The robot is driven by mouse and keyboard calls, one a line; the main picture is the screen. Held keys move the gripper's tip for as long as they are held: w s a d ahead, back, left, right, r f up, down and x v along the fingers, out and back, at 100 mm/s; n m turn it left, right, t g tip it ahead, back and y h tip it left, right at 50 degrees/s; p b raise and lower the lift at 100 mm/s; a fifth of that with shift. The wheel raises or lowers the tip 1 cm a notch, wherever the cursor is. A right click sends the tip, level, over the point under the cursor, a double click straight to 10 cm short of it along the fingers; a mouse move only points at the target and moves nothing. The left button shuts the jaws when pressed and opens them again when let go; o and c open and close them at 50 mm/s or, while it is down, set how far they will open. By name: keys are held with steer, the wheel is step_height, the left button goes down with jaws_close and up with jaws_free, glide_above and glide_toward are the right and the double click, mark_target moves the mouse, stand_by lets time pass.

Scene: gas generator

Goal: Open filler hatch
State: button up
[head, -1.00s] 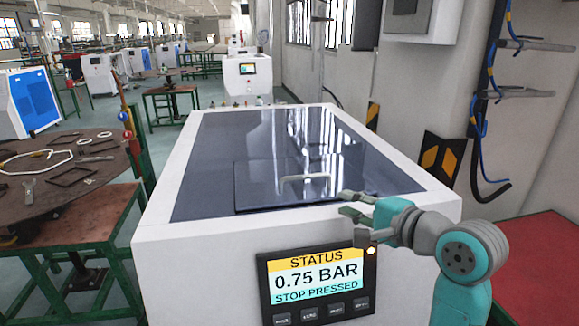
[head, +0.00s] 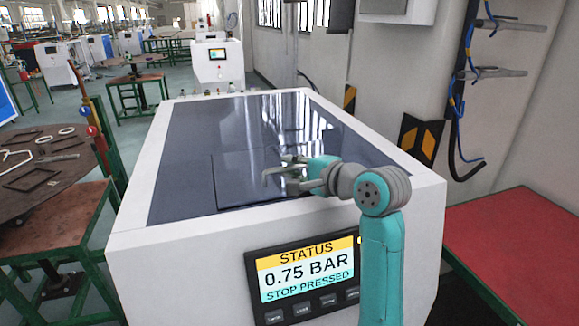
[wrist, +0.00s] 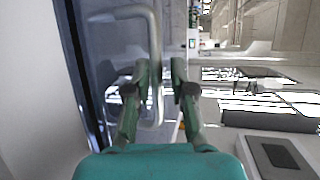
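The dark square filler hatch (head: 235,182) lies flat and closed in the dark top of the white machine. Its pale handle (head: 270,174) is partly hidden behind my gripper (head: 285,172) in the head view. In the wrist view, the curved handle (wrist: 157,62) comes down between the two fingers of my gripper (wrist: 160,90). The fingers are apart, with one on each side of the bar. I cannot tell whether either finger touches it.
The machine's front display (head: 306,274) reads STATUS 0.75 BAR, STOP PRESSED. A round brown table (head: 50,195) stands at the left, with a red surface (head: 520,245) at the right. The machine's top beyond the hatch is clear.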

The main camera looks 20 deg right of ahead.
steer(key=shift+w+a+f, duration=0.15)
steer(key=shift+w+a, duration=0.1)
steer(key=shift+w, duration=0.2)
jaws_close()
